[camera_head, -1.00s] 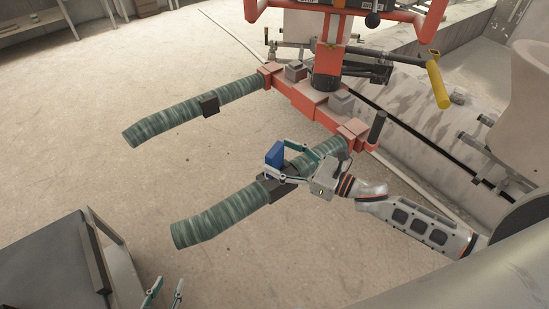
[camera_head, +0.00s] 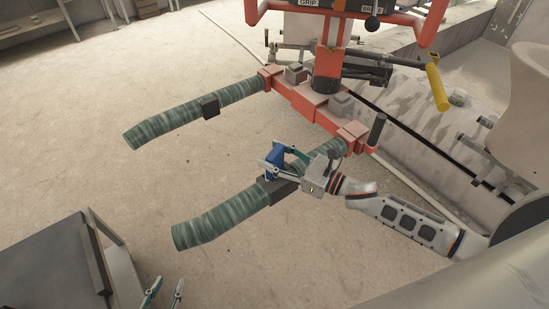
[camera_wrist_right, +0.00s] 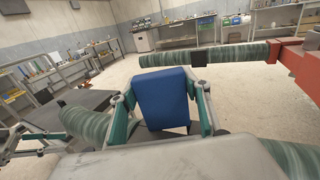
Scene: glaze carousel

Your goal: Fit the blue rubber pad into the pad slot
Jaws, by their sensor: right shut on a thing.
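The blue rubber pad (camera_head: 274,156) is between the fingers of my right gripper (camera_head: 270,160), which is shut on it. The right wrist view shows the pad (camera_wrist_right: 163,98) broad face on, with a finger at each side. In the head view the pad is over the dark block (camera_head: 283,190) on the nearer green-wrapped arm; this looks like the pad slot. The gripper partly hides the block, and I cannot tell whether the pad touches it. My left gripper (camera_head: 164,292) is at the bottom edge, its two fingertips apart with nothing between them.
A farther green-wrapped arm (camera_head: 170,118) carries another dark block (camera_head: 210,107). Both arms join an orange frame (camera_head: 300,103). A dark-topped table (camera_head: 50,262) stands at the lower left. The floor left of the arms is clear.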

